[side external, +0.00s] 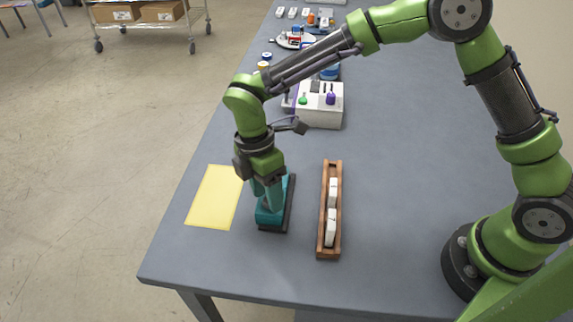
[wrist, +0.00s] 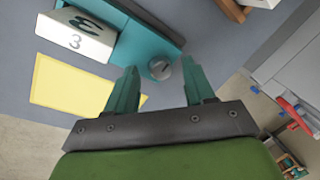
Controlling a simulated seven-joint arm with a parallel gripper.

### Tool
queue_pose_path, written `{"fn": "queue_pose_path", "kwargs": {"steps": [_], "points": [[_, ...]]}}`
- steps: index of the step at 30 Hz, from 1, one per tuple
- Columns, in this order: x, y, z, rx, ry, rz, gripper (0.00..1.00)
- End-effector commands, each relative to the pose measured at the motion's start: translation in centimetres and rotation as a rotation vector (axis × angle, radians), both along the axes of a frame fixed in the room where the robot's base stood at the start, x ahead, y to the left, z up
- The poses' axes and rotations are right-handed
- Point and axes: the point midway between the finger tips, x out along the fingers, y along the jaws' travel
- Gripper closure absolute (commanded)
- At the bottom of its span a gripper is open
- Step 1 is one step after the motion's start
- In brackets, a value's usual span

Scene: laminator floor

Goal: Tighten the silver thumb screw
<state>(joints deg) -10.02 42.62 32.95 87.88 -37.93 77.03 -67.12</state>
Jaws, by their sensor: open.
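The silver thumb screw (wrist: 160,67) shows in the wrist view as a small round slotted knob at the end of a teal fixture (wrist: 143,45). A white block (wrist: 75,37) marked 3 sits at the fixture. My gripper (wrist: 159,75) is open, with one teal finger on each side of the screw in the picture. I cannot tell whether the fingers touch it. In the side view my gripper (side external: 266,197) points down at the teal fixture (side external: 268,216), which has a dark base; the screw is hidden there.
A yellow sheet (side external: 213,197) lies left of the fixture. A wooden tray (side external: 329,254) with white blocks stands close on the right. A white box (side external: 322,113) with green and purple knobs and other small items stand farther back. The table front is clear.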

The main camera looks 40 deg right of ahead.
Motion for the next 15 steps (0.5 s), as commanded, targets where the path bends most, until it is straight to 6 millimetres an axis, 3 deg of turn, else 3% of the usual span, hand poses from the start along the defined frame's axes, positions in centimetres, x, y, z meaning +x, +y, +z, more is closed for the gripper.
{"fn": "queue_pose_path", "kwargs": {"steps": [7,15], "points": [[-0.02,0.0,-0.09,0.0,0.0,-0.001,0.47],[-0.01,0.0,-0.06,0.0,0.0,-0.001,0.86]]}}
